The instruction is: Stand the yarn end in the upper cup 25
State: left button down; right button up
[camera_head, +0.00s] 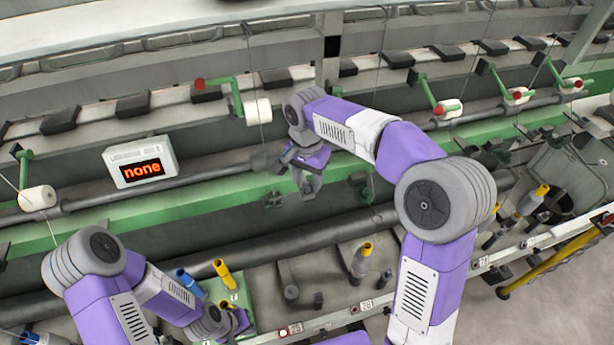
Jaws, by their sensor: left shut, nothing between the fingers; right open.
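My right gripper (308,187) is open and empty, pointing down in front of the green rail in the middle. Above and left of it, a white roll (258,112) sits on a green arm. A thin yarn (251,60) hangs near this roll; I cannot make out a loose yarn end. My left gripper (238,326) is shut and empty at the bottom, beside a green box with yellow and blue tubes; my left arm partly hides it. The cups cannot be told apart, and the small numbers on the front rail are too small to read surely.
A display box (141,162) reads "none". A yellow-topped spindle bobbin (362,260) stands right of the middle, near my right arm. The green box (238,311) stands at the front rail. More rolls on green arms (447,108) line the right.

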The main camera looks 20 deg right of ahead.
notch_tip(320, 180, up, 8)
jog(key=shift+f+p, duration=0.2)
jog(key=shift+p, duration=0.15)
dwell(0.5)
